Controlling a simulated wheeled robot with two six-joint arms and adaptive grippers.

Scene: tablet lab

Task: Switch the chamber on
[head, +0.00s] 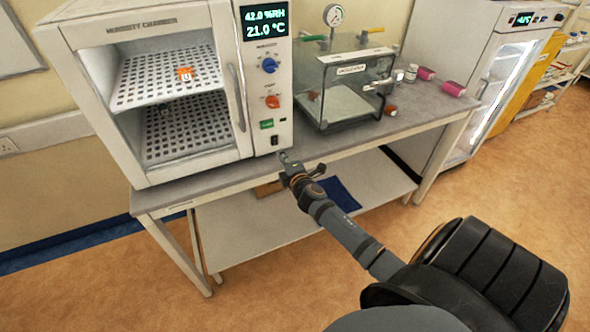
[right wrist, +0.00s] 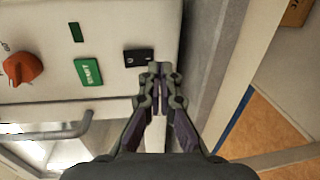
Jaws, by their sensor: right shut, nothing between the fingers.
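The humidity chamber (head: 170,182) stands on the bench at the left, with a lit display (head: 265,22) reading 42.0 %RH and 21.0 °C. Low on its front panel is a small black switch (head: 275,140), which also shows in the right wrist view (right wrist: 138,57); its position cannot be told. My right gripper (head: 284,157) is shut and empty, just below the switch in the head view. In the right wrist view its fingertips (right wrist: 155,70) lie beside the switch and slightly overlap it; contact cannot be told. My left gripper is not in view.
A clear box (head: 345,90) with a gauge stands to the right on the bench (head: 425,115).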

